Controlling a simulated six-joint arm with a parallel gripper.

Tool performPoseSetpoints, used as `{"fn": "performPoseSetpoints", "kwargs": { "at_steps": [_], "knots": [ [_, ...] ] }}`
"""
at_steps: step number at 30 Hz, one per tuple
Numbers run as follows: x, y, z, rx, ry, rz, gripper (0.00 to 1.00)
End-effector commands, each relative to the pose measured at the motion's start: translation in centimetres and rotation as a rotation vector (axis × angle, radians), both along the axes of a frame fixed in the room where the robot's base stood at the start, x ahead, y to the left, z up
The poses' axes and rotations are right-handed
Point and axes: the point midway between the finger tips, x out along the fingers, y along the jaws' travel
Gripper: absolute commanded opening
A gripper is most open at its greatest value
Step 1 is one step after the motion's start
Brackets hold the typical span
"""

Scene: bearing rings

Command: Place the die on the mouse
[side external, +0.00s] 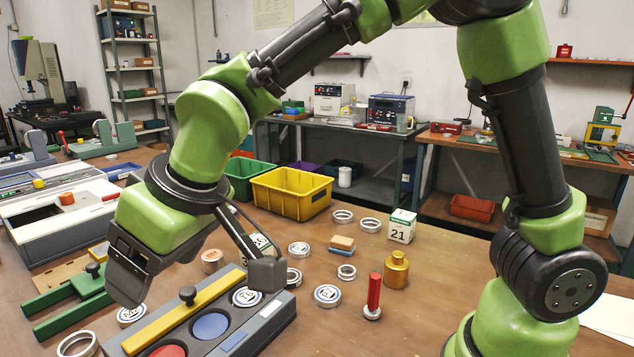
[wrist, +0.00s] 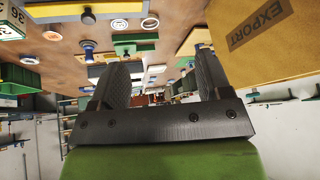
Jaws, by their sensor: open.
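I cannot pick out a die or a mouse for certain in either view. A white and green block marked 21 (side external: 401,226) stands upright on the table, right of centre. My gripper (side external: 197,280) is open, with its two fingers spread wide above the grey fixture (side external: 283,318) at the front. Nothing is seen held between them. In the wrist view my gripper (wrist: 163,72) also shows empty between the dark fingers. The fixture has a yellow bar (side external: 185,315), a blue round recess (side external: 210,326), a red one (side external: 168,352) and a labelled ring (side external: 246,297).
Several metal rings (side external: 327,295) lie around the fixture. A red-handled tool (side external: 374,293) and a brass weight (side external: 396,270) stand at right. Yellow (side external: 291,193) and green (side external: 247,178) bins stand behind. A carton marked EXPORT (wrist: 262,40) fills the wrist view's right.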

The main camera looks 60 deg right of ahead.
Motion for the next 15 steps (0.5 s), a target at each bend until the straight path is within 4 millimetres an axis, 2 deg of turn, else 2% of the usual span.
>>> {"fn": "performPoseSetpoints", "kwargs": {
  "at_steps": [1, 6, 10, 15],
  "knots": [
    [-0.7, -2.7, 2.0, 0.025, -0.006, -0.070, 0.71],
    [-5.1, -10.0, 6.0, 0.106, -0.002, -0.277, 0.71],
    [-9.6, -13.9, 7.3, 0.173, -0.005, -0.417, 0.71],
    [-14.5, -16.3, 7.2, 0.248, -0.014, -0.547, 0.71]
  ]
}}
